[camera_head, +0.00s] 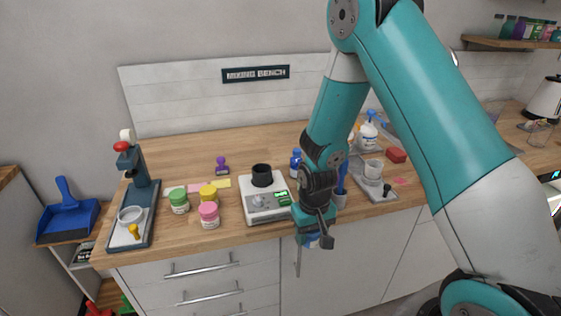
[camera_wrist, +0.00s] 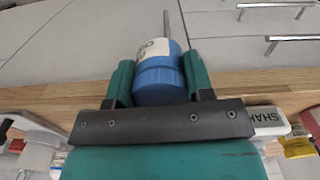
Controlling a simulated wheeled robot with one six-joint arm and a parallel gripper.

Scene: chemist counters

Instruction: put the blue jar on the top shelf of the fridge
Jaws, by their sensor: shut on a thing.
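The blue jar (camera_wrist: 161,76), with a blue lid and a white label, is between the two teal fingers of my gripper (camera_wrist: 160,82) in the wrist view. My gripper (camera_head: 312,236) is shut on it. In the head view my gripper hangs at the front edge of the mixing bench, and only a little of the jar shows below it. No fridge can be made out in either view.
The wooden bench (camera_head: 150,252) holds pink, yellow and green jars, a scale (camera_head: 268,201) with a black cup, a stand (camera_head: 133,212) at left and bottles. White drawers (camera_head: 200,283) with handles are below. A kettle (camera_head: 545,98) stands far right.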

